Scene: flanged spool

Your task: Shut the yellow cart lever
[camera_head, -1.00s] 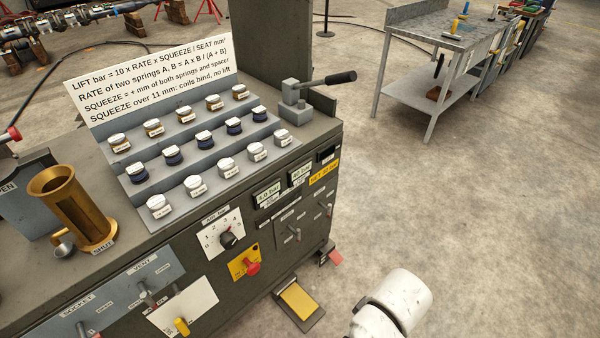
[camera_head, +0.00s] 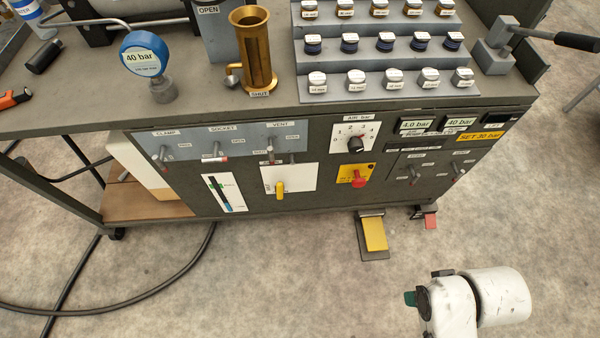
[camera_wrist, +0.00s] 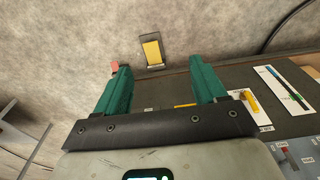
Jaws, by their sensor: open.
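The yellow lever (camera_head: 280,189) is a small handle on a white plate (camera_head: 304,178) on the cart's front panel, under the VENT label. It points roughly up and down. It also shows in the wrist view (camera_wrist: 251,101), right of my right finger. My gripper (camera_wrist: 155,63) is open and empty, its two teal fingers spread apart. In the head view only a bit of a green finger (camera_head: 410,298) shows at lower right, over the floor. My gripper is apart from the lever, to its right and toward the camera.
A yellow pedal (camera_head: 374,234) and a red pedal (camera_head: 430,220) stand low at the cart's foot. A red knob (camera_head: 359,181) on a yellow plate is right of the lever. Small CLAMP, SOCKET and VENT levers sit above left. A black hose (camera_head: 190,275) lies on the floor. The floor in front is otherwise clear.

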